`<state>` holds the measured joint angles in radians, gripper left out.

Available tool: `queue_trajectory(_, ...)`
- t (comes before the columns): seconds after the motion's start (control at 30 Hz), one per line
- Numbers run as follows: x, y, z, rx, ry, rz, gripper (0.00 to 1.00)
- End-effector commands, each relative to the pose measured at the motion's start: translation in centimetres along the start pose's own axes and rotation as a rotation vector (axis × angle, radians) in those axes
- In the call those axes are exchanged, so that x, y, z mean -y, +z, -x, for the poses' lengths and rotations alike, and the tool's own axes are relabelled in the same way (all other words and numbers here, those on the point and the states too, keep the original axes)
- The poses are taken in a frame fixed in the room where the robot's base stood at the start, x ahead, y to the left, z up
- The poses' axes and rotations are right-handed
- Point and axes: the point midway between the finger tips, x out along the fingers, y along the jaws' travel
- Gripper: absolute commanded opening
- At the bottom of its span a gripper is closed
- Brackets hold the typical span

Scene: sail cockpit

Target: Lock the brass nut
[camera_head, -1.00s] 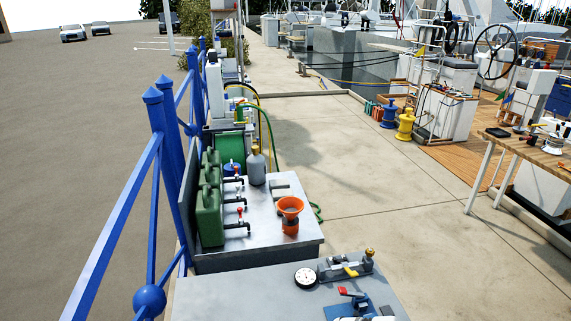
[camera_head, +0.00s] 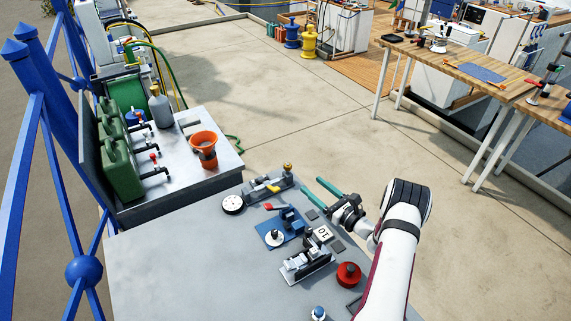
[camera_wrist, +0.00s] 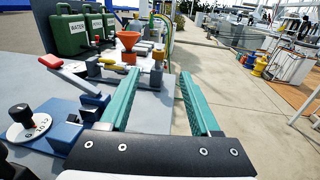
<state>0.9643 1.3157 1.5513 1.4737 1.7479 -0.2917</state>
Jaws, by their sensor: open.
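A small brass nut (camera_head: 287,167) tops the right end of a grey fixture (camera_head: 266,187) on the grey table. The fixture has a yellow lever. In the wrist view the brass nut (camera_wrist: 158,54) shows small, beyond and between my fingertips. My gripper (camera_head: 310,185) has two green fingers, spread apart with nothing between them. It is to the right of and nearer than the fixture, by the table's right edge. In the wrist view my gripper (camera_wrist: 159,73) points toward the brass nut, with a gap between. The nut's threads and how tight it sits are too small to tell.
A round dial (camera_head: 233,204) lies left of the fixture. A blue clamp with a red lever (camera_head: 276,207), a toggle clamp (camera_head: 306,264) and a red knob (camera_head: 349,274) stand nearer. An orange funnel (camera_head: 203,142) stands on the bench behind. The table's left side is bare.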

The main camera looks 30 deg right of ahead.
Motion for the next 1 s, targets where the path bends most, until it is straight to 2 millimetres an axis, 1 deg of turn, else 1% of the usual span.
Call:
queue_trajectory(0.03,-0.2,0.0,-1.5,0.001,0.006,0.002,0.63)
queue_trajectory(0.1,-0.2,0.0,-3.7,0.001,0.007,0.004,0.63)
queue_trajectory(0.2,-0.3,0.0,-6.6,0.000,0.008,0.003,0.63)
queue_trajectory(0.3,-0.3,0.0,-9.0,0.000,0.007,0.002,0.63)
queue_trajectory(0.43,-0.3,0.0,-11.2,0.000,0.006,0.001,0.63)
queue_trajectory(0.5,-0.2,0.0,-11.9,0.000,0.006,0.001,0.63)
queue_trajectory(0.6,-0.2,0.0,-12.5,-0.001,0.005,-0.001,0.63)
queue_trajectory(0.83,-0.2,0.0,-12.6,-0.001,0.005,-0.001,0.63)
queue_trajectory(0.87,-0.2,0.0,-12.6,-0.001,0.005,-0.001,0.61)
queue_trajectory(1.0,-0.2,0.0,-12.5,-0.001,0.005,-0.001,0.36)
